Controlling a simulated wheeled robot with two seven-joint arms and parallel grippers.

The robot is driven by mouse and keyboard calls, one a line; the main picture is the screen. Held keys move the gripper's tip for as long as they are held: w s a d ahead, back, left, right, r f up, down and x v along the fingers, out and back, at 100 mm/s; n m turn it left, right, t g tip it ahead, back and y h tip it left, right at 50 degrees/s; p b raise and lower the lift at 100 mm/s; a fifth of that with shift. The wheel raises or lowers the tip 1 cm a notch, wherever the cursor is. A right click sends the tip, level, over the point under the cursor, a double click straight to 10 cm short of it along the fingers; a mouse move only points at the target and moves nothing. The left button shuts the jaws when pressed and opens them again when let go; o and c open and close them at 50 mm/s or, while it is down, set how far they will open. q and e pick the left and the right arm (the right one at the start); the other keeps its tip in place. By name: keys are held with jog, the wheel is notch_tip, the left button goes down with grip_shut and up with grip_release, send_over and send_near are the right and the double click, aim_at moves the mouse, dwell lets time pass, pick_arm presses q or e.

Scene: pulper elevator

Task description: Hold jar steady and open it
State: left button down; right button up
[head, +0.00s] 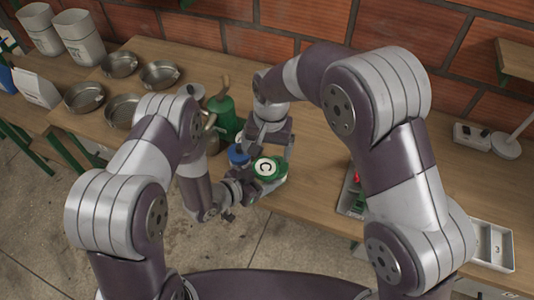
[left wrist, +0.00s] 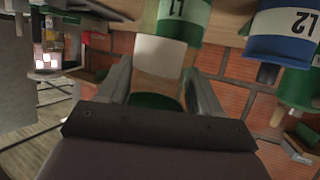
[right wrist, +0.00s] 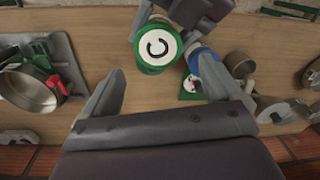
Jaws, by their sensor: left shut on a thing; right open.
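The jar (head: 280,182) stands near the table's front edge, with a green lid (head: 265,167) bearing a black C on a white disc. My left gripper (head: 245,190) is shut on the jar from the left. In the left wrist view a pale and green body (left wrist: 158,55) fills the space between its fingers. My right gripper (head: 269,150) is open just above the lid, pointing down. The lid also shows in the right wrist view (right wrist: 157,45), toward the far side of the open fingers and apart from them. The jar's lower part is mostly hidden.
A blue container (head: 238,155) stands close behind the jar, beside a green one (head: 222,115). Several metal pans (head: 84,97) lie at the table's left. A tray with green and red items (head: 354,195) lies right of the jar. Wood between them is clear.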

aim_at(266, 167)
notch_tip(266, 167, up, 2)
jog(key=m, duration=0.4)
jog(key=shift+s+r+m, duration=0.1)
jog(key=shift+m, duration=0.9)
jog(key=shift+s+d+f+m, duration=0.1)
jog(key=shift+f+m, duration=0.1)
jog(key=shift+m, duration=0.2)
jog(key=f, duration=0.7)
jog(key=shift+a+f, duration=0.2)
jog(key=shift+f, duration=0.15)
